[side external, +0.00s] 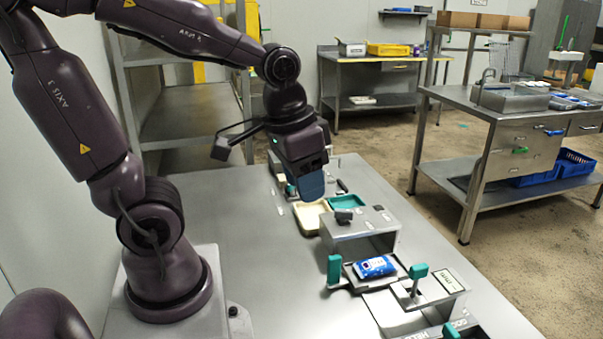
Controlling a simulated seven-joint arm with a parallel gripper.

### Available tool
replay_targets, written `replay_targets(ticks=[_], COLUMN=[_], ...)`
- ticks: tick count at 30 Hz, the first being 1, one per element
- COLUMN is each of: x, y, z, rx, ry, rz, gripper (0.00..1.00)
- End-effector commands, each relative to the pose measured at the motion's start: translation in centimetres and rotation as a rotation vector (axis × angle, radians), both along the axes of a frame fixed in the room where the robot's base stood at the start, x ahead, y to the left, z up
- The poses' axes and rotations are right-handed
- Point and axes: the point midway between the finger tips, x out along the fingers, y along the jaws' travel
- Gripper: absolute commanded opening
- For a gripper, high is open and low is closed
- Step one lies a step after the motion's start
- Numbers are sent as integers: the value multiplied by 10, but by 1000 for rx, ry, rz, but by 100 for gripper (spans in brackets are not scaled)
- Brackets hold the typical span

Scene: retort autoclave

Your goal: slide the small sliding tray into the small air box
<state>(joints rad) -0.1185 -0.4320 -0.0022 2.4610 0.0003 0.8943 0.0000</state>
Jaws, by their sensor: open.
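The small air box (345,231) is a grey metal box on the bench, with an opening in its near side. The small sliding tray (350,277) is a shallow metal tray lying in front of that opening, outside the box. A blue printed pouch (376,266) lies on the tray. A teal upright handle (334,268) stands at the tray's left side. My gripper (311,198) is open, pointing down with blue fingers, above and behind the air box, apart from the tray. The gap between its fingers is hidden from this side.
A metal stand with a teal knob (418,272) and a label stands right of the tray. Cream (308,217) and teal (346,202) trays lie behind the air box. The bench's left front is clear. More fixtures sit at the front edge.

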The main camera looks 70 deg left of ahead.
Motion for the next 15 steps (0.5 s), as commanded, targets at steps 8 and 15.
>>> replay_targets(ticks=[8,15], x=[-5,-5], y=[-5,-5], z=[11,11], rx=[6,6], ry=[-54,-56], rz=[-22,-23], gripper=[43,43])
